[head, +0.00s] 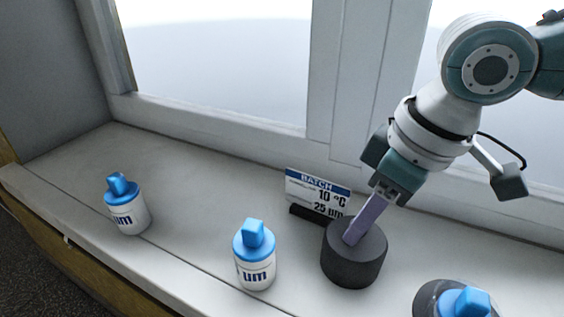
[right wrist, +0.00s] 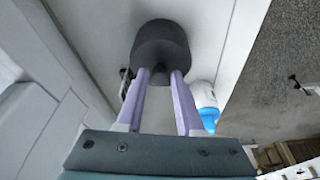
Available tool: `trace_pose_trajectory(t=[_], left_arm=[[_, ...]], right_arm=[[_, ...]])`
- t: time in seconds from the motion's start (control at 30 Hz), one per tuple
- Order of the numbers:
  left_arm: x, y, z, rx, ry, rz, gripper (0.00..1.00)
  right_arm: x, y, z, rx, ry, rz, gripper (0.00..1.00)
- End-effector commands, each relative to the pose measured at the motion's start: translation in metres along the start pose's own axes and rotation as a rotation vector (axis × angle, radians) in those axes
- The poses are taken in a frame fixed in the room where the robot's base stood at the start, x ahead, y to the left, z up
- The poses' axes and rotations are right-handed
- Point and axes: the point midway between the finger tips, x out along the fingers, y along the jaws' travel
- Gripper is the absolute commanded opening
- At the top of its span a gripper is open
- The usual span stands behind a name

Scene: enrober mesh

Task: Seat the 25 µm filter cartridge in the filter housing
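Three white cartridges with blue caps are in the head view: one at the left (head: 128,212), one in the middle (head: 255,262), and one cut off at the bottom right, its blue cap (head: 466,303) inside a dark round rim (head: 427,298), possibly the filter housing. The labels show only "um"; the numbers are hidden. My right gripper (head: 352,238) points down at a dark grey cylinder (head: 354,268). In the right wrist view its purple fingers (right wrist: 160,78) close around a dark knob on that cylinder (right wrist: 160,42). My left gripper is out of view.
A sign (head: 318,192) reading "BATCH", 10 °C and 25 µm stands behind the cylinder, close to my right gripper. The window frame (head: 340,85) rises behind the pale sill (head: 190,220). The sill is clear between the left and middle cartridges.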

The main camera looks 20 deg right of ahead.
Motion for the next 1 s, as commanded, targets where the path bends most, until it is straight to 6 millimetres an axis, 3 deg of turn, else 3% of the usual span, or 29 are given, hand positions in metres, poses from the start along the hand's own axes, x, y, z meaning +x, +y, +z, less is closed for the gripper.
trace_pose_trajectory(t=[0.03,0.3,1.0], left_arm=[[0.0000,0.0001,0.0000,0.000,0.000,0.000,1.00],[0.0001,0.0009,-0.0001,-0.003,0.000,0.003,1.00],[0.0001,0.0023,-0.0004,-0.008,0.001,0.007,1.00]], right_arm=[[-0.0001,0.0001,0.0000,0.000,0.000,0.000,0.29],[-0.0002,0.0001,0.0000,0.000,0.000,0.000,0.00],[-0.0002,0.0001,-0.0001,0.000,0.000,0.000,0.00]])
